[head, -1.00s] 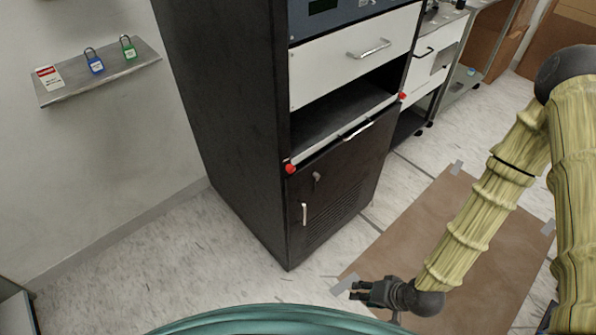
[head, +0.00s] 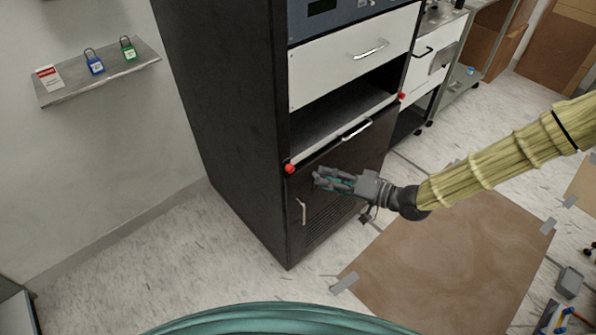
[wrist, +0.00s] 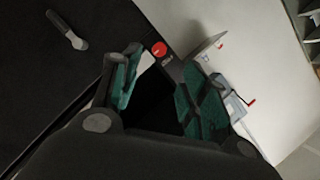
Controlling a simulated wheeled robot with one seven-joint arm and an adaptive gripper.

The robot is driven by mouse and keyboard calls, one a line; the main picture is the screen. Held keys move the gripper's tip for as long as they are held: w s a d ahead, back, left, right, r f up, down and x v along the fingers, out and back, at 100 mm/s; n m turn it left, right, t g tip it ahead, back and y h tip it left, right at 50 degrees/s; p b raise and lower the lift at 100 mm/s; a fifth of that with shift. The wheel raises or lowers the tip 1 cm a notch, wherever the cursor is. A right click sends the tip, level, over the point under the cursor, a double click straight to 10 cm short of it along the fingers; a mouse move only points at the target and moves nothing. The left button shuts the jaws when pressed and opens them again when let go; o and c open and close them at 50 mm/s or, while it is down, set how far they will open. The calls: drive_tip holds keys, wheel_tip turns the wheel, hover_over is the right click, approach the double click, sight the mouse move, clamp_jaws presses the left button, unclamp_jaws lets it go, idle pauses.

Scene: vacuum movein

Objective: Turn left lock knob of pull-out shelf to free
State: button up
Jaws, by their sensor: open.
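The left lock knob (head: 290,169) is a small red knob at the front left corner of the pull-out shelf (head: 345,136) in the black cabinet. It also shows in the wrist view (wrist: 159,49), just beyond and between my fingers. The right red knob (head: 402,96) sits at the shelf's other front corner. My gripper (head: 318,178) is open and empty in front of the cabinet's lower door, a little right of and below the left knob in the head view. In the wrist view my open fingers (wrist: 160,90) have teal pads and stand apart from the knob.
The lower door has a handle (head: 302,211); a grey latch handle (wrist: 67,30) shows in the wrist view. A white drawer (head: 350,60) is above the shelf. A wall shelf (head: 100,76) holds two padlocks and a sign. The floor left of the cabinet is clear.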

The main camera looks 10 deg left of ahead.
sight(293, 171)
drive_tip(key=p+x, duration=0.1)
drive_tip(key=x, duration=0.9)
drive_tip(key=shift+p, duration=0.3)
clamp_jaws()
